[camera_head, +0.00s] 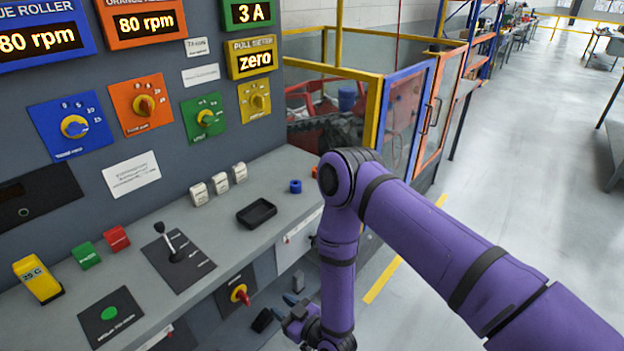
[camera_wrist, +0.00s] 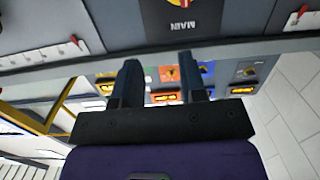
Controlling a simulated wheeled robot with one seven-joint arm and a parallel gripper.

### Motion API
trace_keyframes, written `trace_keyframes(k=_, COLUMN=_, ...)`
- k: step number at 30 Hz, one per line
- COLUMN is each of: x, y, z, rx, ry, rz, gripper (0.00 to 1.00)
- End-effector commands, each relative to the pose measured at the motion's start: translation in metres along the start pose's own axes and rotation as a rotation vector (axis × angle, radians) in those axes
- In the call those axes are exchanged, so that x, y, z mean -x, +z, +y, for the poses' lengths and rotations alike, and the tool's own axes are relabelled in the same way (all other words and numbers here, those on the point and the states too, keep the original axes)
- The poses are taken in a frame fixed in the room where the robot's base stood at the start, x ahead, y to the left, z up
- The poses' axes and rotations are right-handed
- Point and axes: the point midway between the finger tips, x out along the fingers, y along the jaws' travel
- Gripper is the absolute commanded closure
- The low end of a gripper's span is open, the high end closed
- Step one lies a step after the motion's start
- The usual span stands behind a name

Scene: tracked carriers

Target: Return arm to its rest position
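My purple arm reaches in from the right and bends down in front of the control console. My gripper (camera_head: 280,300) hangs low before the console's front face, near the red-and-yellow rotary switch (camera_head: 240,294). In the wrist view my gripper (camera_wrist: 160,75) shows two dark fingers spread apart, with a clear gap and nothing between them. The switch, marked MAIN, also shows at the top of the wrist view (camera_wrist: 180,4), beyond the fingers.
The console desk (camera_head: 215,230) carries a black tray (camera_head: 257,213), a small blue ring (camera_head: 295,186), a lever (camera_head: 169,242) and a yellow handheld device (camera_head: 38,279). A yellow-framed enclosure (camera_head: 372,110) stands behind. The floor (camera_head: 530,150) at right is open.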

Motion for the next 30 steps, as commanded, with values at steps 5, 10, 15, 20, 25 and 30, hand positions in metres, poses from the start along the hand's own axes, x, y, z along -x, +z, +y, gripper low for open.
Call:
trace_keyframes(k=5, x=-0.023, y=-0.039, z=0.031, rx=0.029, ry=0.003, rz=-0.050, gripper=0.62)
trace_keyframes(k=10, x=-0.040, y=-0.087, z=0.070, rx=0.059, ry=0.019, rz=-0.129, gripper=0.62)
trace_keyframes(k=15, x=-0.045, y=-0.136, z=0.109, rx=0.082, ry=0.048, rz=-0.211, gripper=0.62)
trace_keyframes(k=20, x=-0.040, y=-0.183, z=0.144, rx=0.093, ry=0.086, rz=-0.289, gripper=0.62)
trace_keyframes(k=25, x=-0.024, y=-0.233, z=0.178, rx=0.095, ry=0.139, rz=-0.372, gripper=0.62)
trace_keyframes(k=30, x=0.003, y=-0.281, z=0.208, rx=0.085, ry=0.200, rz=-0.453, gripper=0.62)
